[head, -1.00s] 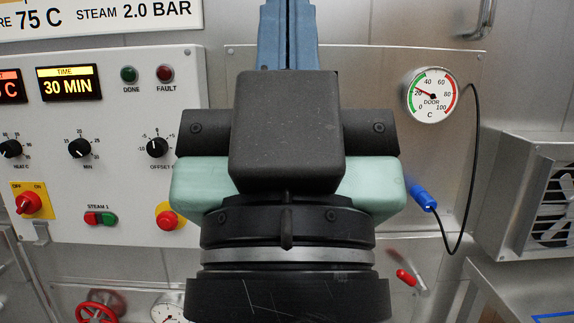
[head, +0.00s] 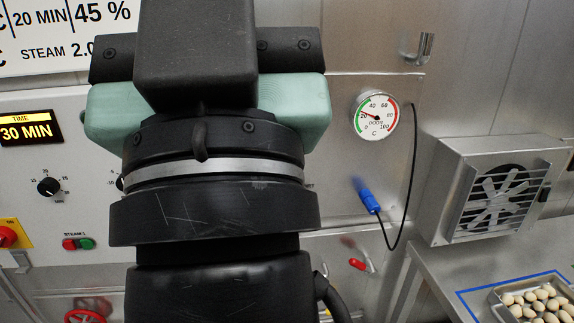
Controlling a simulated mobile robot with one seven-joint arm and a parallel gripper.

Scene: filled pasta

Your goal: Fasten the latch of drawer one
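My gripper (head: 197,50) fills the left and middle of the head view, seen from behind as a black block with pale green sides. Its fingers are out of the picture, so I cannot see whether it is open or holds anything. No drawer or latch marked as drawer one can be made out. A small red-tipped lever (head: 357,264) shows low on the steel front, right of my wrist. I cannot tell whether it is a latch.
A control panel (head: 50,185) with display, knobs and buttons lies behind my arm at left. A round door gauge (head: 376,116) and a blue plug (head: 369,200) on a black cable are right of it. A fan box (head: 500,150) and a tray (head: 497,292) of pale pieces stand farther right.

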